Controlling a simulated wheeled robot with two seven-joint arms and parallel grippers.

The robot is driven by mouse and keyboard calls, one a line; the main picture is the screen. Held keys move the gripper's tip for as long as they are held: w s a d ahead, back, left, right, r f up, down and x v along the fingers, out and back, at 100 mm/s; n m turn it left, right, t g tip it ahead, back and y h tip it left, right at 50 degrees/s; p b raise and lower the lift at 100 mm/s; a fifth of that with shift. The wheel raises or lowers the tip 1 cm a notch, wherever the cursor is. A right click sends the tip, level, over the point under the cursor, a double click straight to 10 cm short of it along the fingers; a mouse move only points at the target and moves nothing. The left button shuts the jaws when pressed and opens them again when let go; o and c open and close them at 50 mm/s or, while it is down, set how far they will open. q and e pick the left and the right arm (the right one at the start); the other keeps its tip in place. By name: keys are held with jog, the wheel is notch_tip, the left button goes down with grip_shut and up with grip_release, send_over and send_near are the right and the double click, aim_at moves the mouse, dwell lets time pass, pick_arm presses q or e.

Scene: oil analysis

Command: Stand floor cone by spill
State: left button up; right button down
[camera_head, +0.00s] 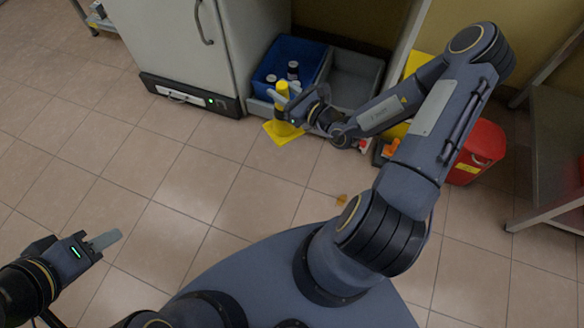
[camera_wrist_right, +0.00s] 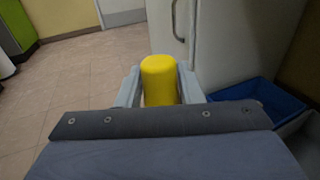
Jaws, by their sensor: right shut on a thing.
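The yellow floor cone (camera_head: 282,130) has a square base and is upright, in front of the bins at the back. My right gripper (camera_head: 287,106) is shut on its upper part. The cone's rounded yellow top (camera_wrist_right: 159,80) shows between the two fingers in the right wrist view. I cannot tell whether its base touches the floor. A small amber spill (camera_head: 341,199) lies on the tiles, nearer to me and to the right of the cone. My left gripper (camera_head: 104,241) is over the floor at lower left, seen side-on, with nothing visible in it.
A blue bin (camera_head: 305,52) with bottles and a grey bin (camera_head: 352,82) stand behind the cone. A white fridge-like cabinet (camera_head: 165,40) is at the back left. A red container (camera_head: 480,150) and a metal table (camera_head: 548,150) are on the right. The tiles left of the spill are clear.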

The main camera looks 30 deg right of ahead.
jog(key=m+h, duration=0.2)
send_over(303, 130)
jog(key=w+a, duration=0.3)
jog(key=shift+t, duration=0.3)
notch_tip(303, 130, down, 6)
jog(key=shift+d+f, duration=0.1)
jog(key=shift+d, duration=0.05)
jog(key=s+d+f+h, duration=0.1)
jog(key=f, duration=0.2)
jog(key=s+f+m+h, duration=0.1)
jog(key=f, duration=0.2)
jog(key=s+d+f+h, duration=0.1)
jog(key=f, duration=0.1)
jog(key=shift+d+f+m+t+h+b, duration=0.3)
jog(key=shift+d+f+m, duration=0.05)
jog(key=shift+f+m, duration=0.05)
jog(key=s+f+m+h, duration=0.3)
jog(key=s+f+h, duration=0.3)
jog(key=f, duration=0.5)
jog(key=w+d+f+y+b, duration=0.1)
jog(key=w+d+f+b, duration=0.1)
jog(key=w+f+b, duration=0.8)
notch_tip(303, 130, down, 3)
jog(key=w, duration=0.2)
jog(key=shift+w+r, duration=0.15)
jog(key=shift+w, duration=0.25)
